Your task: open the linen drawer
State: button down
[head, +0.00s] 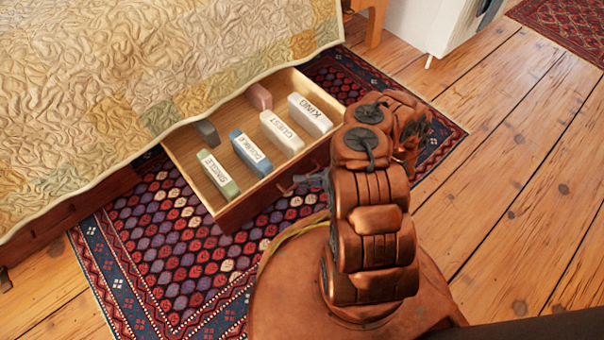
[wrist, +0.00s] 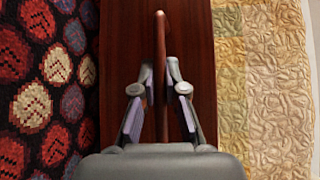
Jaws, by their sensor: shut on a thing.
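The linen drawer (head: 250,207) stands well out from under the bed, its inside in plain view in the head view. Its dark reddish wood front fills the middle of the wrist view (wrist: 205,40). My gripper (head: 303,181) is at the drawer front, with my arm reaching to it from the right. In the wrist view my gripper (wrist: 160,80) has one finger on each side of the bar-shaped drawer handle (wrist: 160,35) and is shut on it. The handle also shows in the head view (head: 286,189), partly hidden by the gripper.
Folded linens lie in the drawer, with labels such as SINGLE (head: 218,174), DOUBLE (head: 251,153), GUEST (head: 281,132) and KING (head: 310,115). The quilted bed (head: 130,80) overhangs the drawer's back. A patterned rug (head: 175,230) lies beneath. Bare floorboards (head: 520,170) are clear at the right.

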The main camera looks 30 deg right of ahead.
jog(key=shift+s, duration=1.1)
jog(key=c, duration=1.2)
grip_release()
jog(key=shift+d, duration=0.15)
jog(key=v, duration=1.2)
jog(key=shift+w, duration=0.1)
